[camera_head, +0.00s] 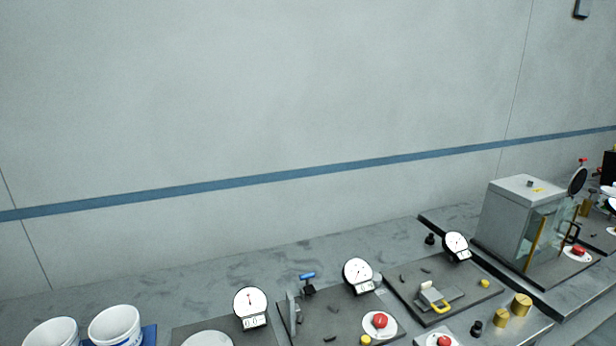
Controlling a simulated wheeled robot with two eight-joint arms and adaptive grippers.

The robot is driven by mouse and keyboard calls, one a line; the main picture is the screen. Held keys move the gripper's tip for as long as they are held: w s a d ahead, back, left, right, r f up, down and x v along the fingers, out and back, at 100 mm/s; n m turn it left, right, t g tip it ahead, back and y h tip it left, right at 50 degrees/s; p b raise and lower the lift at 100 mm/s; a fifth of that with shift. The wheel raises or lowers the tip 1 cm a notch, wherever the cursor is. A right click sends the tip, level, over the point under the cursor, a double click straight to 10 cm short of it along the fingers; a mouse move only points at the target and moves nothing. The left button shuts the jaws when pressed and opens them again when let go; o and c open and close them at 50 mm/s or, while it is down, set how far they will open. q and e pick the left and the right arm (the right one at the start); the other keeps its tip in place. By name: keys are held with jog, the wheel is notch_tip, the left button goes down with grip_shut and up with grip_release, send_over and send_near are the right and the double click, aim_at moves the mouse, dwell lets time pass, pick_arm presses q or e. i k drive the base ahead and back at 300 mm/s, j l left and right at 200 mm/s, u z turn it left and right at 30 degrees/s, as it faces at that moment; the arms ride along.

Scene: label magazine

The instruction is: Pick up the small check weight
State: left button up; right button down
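Two brass-coloured cylinders stand together near the front edge of the bench at the lower right. The larger one (521,304) is behind and to the right of the smaller one (501,317). A small black knobbed piece (476,328) stands just left of them. Another dark knobbed piece (430,239) stands farther back. I cannot tell for certain which of these is the small check weight. Neither of my grippers shows in the head view.
Dark station plates with dial gauges (357,275) and red buttons (380,321) line the bench. A plate with a yellow-handled clamp (435,298) lies left of the cylinders. A grey glass-fronted cabinet (507,222) stands to the right. White buckets (114,325) stand at the lower left.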

aim_at(500, 320)
jog(key=z, duration=1.45)
jog(key=i+l+u, duration=0.1)
jog(key=i+l, duration=0.45)
jog(key=l, duration=0.15)
jog(key=i+l+u, duration=0.15)
jog(key=i+l, duration=0.4)
jog(key=l, duration=0.2)
jog(key=i+l+u, duration=0.15)
jog(key=i+l, duration=0.3)
jog(key=l, duration=0.35)
jog(key=i+j+u, duration=0.05)
